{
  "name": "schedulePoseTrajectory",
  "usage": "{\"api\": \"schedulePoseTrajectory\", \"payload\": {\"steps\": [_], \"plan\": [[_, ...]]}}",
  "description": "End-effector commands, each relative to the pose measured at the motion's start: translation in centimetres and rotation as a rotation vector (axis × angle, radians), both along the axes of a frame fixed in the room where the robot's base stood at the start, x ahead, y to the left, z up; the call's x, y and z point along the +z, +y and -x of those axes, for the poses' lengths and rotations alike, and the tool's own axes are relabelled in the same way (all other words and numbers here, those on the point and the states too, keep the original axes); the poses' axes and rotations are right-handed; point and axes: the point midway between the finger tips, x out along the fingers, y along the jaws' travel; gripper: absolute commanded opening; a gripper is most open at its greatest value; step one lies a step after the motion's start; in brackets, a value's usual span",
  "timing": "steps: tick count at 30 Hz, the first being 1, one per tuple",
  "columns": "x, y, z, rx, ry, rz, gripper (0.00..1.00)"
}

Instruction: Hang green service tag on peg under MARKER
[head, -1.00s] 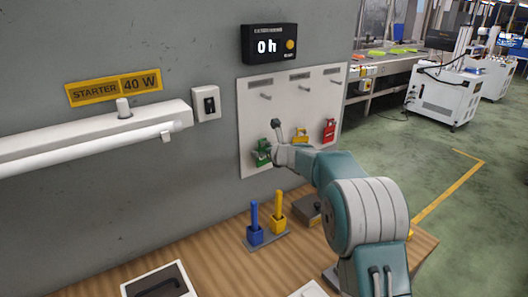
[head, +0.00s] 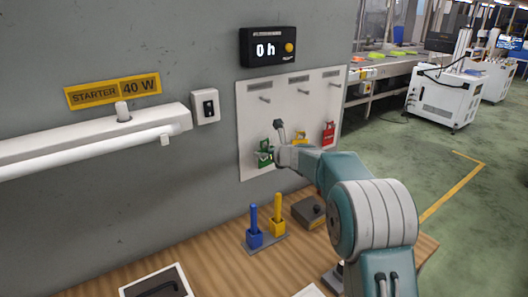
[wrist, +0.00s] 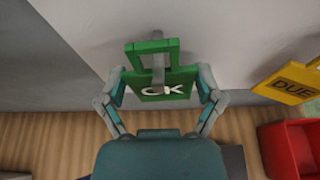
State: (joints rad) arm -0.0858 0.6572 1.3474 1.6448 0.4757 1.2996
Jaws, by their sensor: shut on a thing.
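The green tag (wrist: 180,77), lettered "OK", lies between the two fingers of my gripper (wrist: 160,90), which is shut on it. A grey peg (wrist: 158,72) crosses the tag's open upper frame and its face in the wrist view. In the head view the green tag (head: 264,155) is at the lower left of the white board (head: 252,120), partly hidden by my gripper (head: 272,158). The board's upper row has a left peg (head: 265,99), a middle peg (head: 300,92) and a right peg (head: 335,85), all bare. Labels above them are too small to read.
A yellow tag (head: 300,138), lettered "DUE" in the wrist view (wrist: 292,82), and a red tag (head: 328,132) hang to the right. Blue (head: 254,237) and yellow (head: 278,227) holders stand on the wooden bench (head: 215,250). A lamp tube (head: 80,148) is at left.

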Motion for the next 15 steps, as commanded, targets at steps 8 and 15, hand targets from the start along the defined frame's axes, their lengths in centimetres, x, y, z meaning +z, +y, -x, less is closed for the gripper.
{"api": "schedulePoseTrajectory", "payload": {"steps": [8,15], "plan": [[0.0,-0.6,1.0,-0.001,0.000,-0.001,0.40],[0.0,-1.3,1.9,-0.001,0.000,0.000,0.40]]}}
